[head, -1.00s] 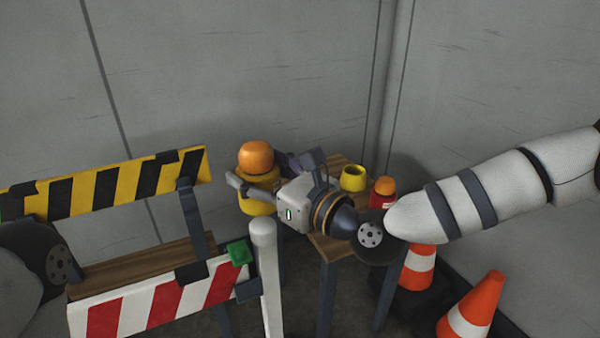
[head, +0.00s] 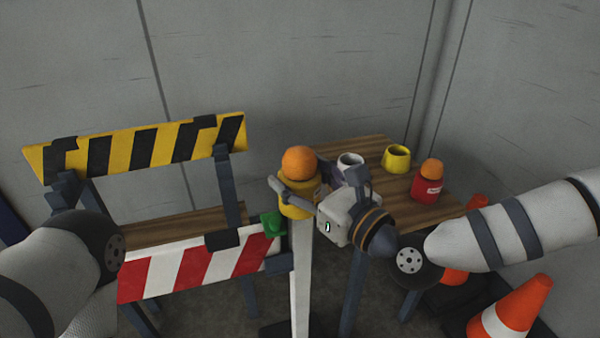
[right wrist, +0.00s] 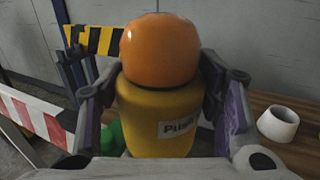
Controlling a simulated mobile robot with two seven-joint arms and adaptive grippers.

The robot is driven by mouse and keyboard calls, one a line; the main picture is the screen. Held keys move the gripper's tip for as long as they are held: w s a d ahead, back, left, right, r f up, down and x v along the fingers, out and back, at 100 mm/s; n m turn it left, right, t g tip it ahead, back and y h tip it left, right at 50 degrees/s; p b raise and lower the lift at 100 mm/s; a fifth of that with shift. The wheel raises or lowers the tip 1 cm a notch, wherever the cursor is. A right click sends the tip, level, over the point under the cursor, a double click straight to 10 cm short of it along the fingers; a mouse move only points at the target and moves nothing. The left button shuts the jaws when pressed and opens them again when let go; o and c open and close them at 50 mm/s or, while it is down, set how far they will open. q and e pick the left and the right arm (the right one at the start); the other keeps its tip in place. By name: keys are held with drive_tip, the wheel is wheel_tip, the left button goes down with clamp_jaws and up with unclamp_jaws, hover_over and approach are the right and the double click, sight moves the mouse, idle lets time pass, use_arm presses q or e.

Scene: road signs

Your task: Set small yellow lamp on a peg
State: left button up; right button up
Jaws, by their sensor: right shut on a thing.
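The small yellow lamp (head: 294,202) has a yellow body and an orange dome. My right gripper (head: 303,186) is shut on its sides and holds it upright. In the right wrist view the lamp (right wrist: 158,112) sits between the two fingers, with part of a "Push" label showing. In the head view the lamp overlaps the upper end of a white post (head: 302,280), so the top is hidden and I cannot tell whether they touch. A green piece (head: 273,224) sits on the barrier just left of the post. My left gripper is out of view; only its arm shows.
A wooden table (head: 400,213) behind right bears a white cup (head: 350,162), a yellow cup (head: 397,158) and a red lamp (head: 427,185) with an orange dome. A striped barrier (head: 195,275) stands left. Orange cones (head: 515,308) stand at right.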

drive_tip(key=shift+f, duration=0.25)
idle(0.3)
drive_tip(key=o, duration=1.5)
drive_tip(key=shift+c, duration=0.2)
drive_tip(key=v, duration=1.2)
